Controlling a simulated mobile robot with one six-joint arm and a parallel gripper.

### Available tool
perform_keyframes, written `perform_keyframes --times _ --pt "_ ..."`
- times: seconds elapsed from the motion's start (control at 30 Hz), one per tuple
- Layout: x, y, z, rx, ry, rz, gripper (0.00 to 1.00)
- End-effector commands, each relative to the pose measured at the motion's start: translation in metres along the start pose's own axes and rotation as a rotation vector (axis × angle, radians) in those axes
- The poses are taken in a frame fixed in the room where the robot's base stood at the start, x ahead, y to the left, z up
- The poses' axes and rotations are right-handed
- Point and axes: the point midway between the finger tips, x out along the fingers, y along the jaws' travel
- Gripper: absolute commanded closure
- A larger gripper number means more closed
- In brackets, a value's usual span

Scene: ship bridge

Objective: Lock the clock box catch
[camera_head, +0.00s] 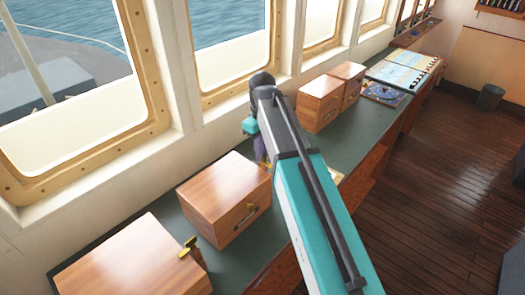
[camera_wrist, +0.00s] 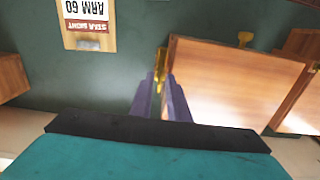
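Two closed wooden boxes stand on the green counter, a middle one (camera_head: 222,192) and a nearer one (camera_head: 130,265); which is the clock box is not marked. My gripper (camera_head: 260,148) is low beside the far end of the middle box, mostly behind my arm. In the wrist view the same box (camera_wrist: 225,80) lies right of my purple fingers (camera_wrist: 161,85). An upright brass catch (camera_wrist: 163,62) at the box's end stands between the fingertips. The finger gap is narrow; whether both fingers press on the catch is unclear. Its locked state cannot be told.
Another brass fitting (camera_wrist: 245,38) shows at the box's edge, and one (camera_head: 189,247) on the nearer box. More wooden boxes (camera_head: 320,103) and charts (camera_head: 400,68) stand farther along. Windows line the left.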

Motion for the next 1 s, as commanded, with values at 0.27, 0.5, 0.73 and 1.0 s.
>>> perform_keyframes --times 0.27,0.5,0.73,1.0 --pt "-0.0002 0.0003 0.0002 0.001 0.0 0.0 1.0" --pt "-0.0001 0.0013 0.001 0.028 0.0 0.0 1.0" --pt "0.0002 0.0015 0.001 0.117 0.0 0.0 1.0" --pt "0.0004 0.0016 0.0009 0.314 0.0 0.001 1.0"
